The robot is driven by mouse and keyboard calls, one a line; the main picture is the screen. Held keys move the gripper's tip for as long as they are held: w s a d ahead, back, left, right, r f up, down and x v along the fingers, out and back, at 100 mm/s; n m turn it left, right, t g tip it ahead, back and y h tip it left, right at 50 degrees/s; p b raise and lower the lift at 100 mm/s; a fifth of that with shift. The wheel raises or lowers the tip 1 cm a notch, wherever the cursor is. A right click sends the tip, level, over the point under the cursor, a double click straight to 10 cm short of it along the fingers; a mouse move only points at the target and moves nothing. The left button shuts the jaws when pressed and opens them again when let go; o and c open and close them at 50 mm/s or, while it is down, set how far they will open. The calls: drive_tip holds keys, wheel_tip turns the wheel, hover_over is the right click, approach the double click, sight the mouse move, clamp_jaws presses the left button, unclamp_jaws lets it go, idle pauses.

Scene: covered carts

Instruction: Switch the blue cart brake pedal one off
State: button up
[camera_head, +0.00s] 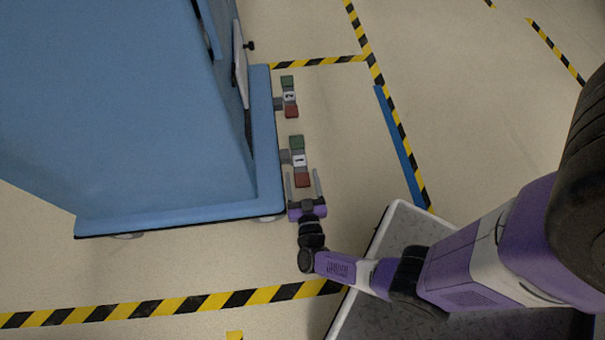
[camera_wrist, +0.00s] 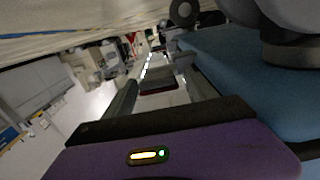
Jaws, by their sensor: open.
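The blue cart (camera_head: 120,110) stands at the left. Two brake pedals stick out from its right side, each with a green end and a red end. The nearer pedal (camera_head: 299,160) bears a mark that looks like a 1; the farther pedal (camera_head: 290,97) bears one that looks like a 2. My gripper (camera_head: 302,173) is open, its fingers on either side of the nearer pedal's red end. In the wrist view, a grey and dark red pedal part (camera_wrist: 160,86) shows between the open fingers. I cannot tell whether they touch it.
The cart's blue base edge (camera_head: 264,130) runs close to the left of the gripper. Yellow and black floor tape (camera_head: 190,305) crosses the front, and a blue strip (camera_head: 402,150) lies on the floor to the right. The floor between pedals and strip is clear.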

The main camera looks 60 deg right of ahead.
drive_tip(key=shift+c, duration=0.4)
clamp_jaws()
